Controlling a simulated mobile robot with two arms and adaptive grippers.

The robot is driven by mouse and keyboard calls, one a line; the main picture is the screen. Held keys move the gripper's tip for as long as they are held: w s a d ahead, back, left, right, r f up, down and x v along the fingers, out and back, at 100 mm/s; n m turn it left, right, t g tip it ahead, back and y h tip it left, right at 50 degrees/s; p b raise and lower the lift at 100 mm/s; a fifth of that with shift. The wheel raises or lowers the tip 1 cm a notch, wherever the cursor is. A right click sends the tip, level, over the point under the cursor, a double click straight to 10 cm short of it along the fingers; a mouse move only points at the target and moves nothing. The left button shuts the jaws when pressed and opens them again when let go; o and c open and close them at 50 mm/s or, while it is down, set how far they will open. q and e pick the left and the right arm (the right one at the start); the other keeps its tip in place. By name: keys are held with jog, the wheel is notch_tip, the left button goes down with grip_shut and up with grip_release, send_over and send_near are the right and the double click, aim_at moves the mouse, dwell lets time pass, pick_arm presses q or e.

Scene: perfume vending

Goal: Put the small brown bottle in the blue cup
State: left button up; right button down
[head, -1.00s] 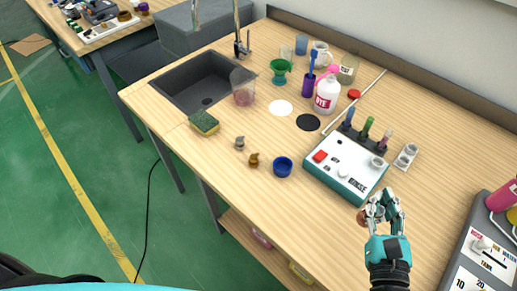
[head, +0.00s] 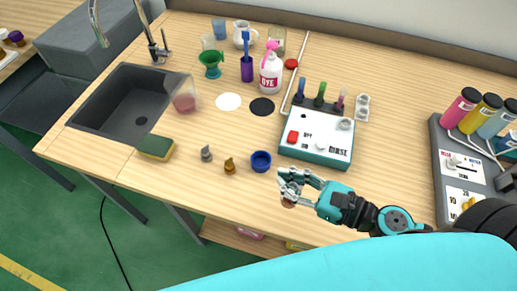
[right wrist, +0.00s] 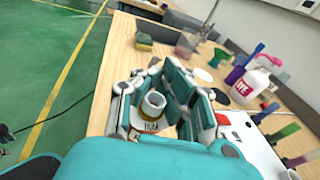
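The small brown bottle (head: 289,203) is in my right gripper (head: 293,184), its brown lower part showing below the fingers. In the right wrist view the bottle (right wrist: 150,116) stands between the fingers (right wrist: 158,100), with a pale round neck and a white label. The fingers close around it; contact on each side is hard to see. The blue cup (head: 260,161) stands on the table, up and left of my right gripper in the head view, and apart from it. It looks empty. My left gripper is not in view.
A white-and-teal device (head: 318,138) stands behind the gripper. A small amber piece (head: 230,166) and a grey piece (head: 206,153) stand left of the cup. A sponge (head: 156,147) lies near the sink (head: 135,108). The wooden table between gripper and cup is clear.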

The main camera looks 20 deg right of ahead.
pick_arm(q)
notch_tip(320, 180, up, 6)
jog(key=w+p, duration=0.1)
jog(key=p, duration=0.4)
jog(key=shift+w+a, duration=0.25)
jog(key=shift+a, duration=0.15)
pick_arm(e)
jog(key=shift+w+a+f, duration=0.45)
jog(key=shift+w+f, duration=0.35)
jog(key=shift+w, duration=1.6)
jog(key=shift+w+a+f, duration=0.4)
jog(key=shift+w+f, duration=0.4)
jog(key=shift+w, duration=1.55)
jog(key=shift+w+a+f, duration=0.45)
jog(key=shift+w+f, duration=0.35)
jog(key=shift+w, duration=1.6)
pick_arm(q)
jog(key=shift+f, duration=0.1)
pick_arm(e)
jog(key=shift+f, duration=0.15)
jog(key=c, duration=1.5)
grip_release()
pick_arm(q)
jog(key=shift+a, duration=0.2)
